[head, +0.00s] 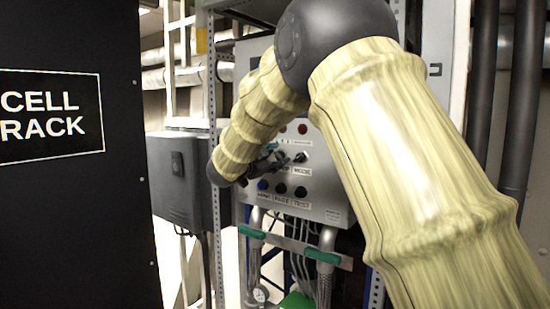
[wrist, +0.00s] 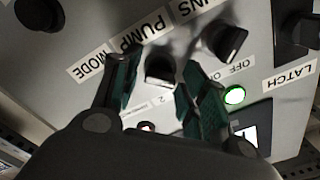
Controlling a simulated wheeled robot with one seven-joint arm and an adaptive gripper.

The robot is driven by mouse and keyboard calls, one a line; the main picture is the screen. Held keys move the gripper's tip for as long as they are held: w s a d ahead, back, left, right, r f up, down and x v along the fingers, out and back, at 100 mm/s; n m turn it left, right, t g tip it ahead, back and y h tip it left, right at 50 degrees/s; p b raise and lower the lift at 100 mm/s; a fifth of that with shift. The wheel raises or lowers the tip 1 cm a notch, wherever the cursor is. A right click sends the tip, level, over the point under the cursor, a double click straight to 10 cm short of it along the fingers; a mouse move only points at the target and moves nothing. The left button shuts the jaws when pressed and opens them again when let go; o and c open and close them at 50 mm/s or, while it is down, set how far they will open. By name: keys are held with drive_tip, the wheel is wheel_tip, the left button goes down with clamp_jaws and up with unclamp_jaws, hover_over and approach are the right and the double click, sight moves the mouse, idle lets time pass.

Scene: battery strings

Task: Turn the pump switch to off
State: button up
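The pump switch (wrist: 160,68) is a black rotary knob on a grey panel. It shows in the wrist view just below the upside-down PUMP label (wrist: 143,29). My gripper (wrist: 165,92) is open, with one green-padded finger on each side of the knob. Gaps show between the fingers and the knob; whether either touches it I cannot tell. In the head view my gripper (head: 272,158) is at the panel's left part, and it and my arm cover most of the pump switch. The knob's exact setting is unclear.
Another black knob (wrist: 226,41) and a lit green lamp (wrist: 235,95) are close to the right finger. The mode knob (head: 300,157) is right of my gripper. A metal post (head: 213,75) and a dark box (head: 178,175) stand left; pipes with green handles (head: 322,256) are below.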

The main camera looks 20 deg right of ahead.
drive_tip(key=c, duration=0.7)
drive_tip(key=shift+f+m+b, duration=0.2)
drive_tip(key=shift+m+b, duration=0.1)
drive_tip(key=shift+b, duration=0.45)
drive_tip(key=m+b, duration=0.1)
drive_tip(key=b, duration=0.1)
drive_tip(key=m+b, duration=0.1)
drive_tip(key=b, duration=0.2)
drive_tip(key=m+b, duration=0.1)
drive_tip(key=b, duration=0.2)
drive_tip(key=shift+f+m, duration=0.25)
drive_tip(key=shift+m, duration=0.15)
drive_tip(key=m+b, duration=0.1)
drive_tip(key=b, duration=0.1)
drive_tip(key=m+b, duration=0.1)
drive_tip(key=b, duration=0.1)
drive_tip(key=m+b, duration=0.2)
drive_tip(key=b, duration=0.1)
drive_tip(key=shift+r, duration=0.25)
drive_tip(key=shift+r+m+b, duration=0.15)
drive_tip(key=shift+m+b, duration=0.15)
drive_tip(key=shift+b, duration=0.1)
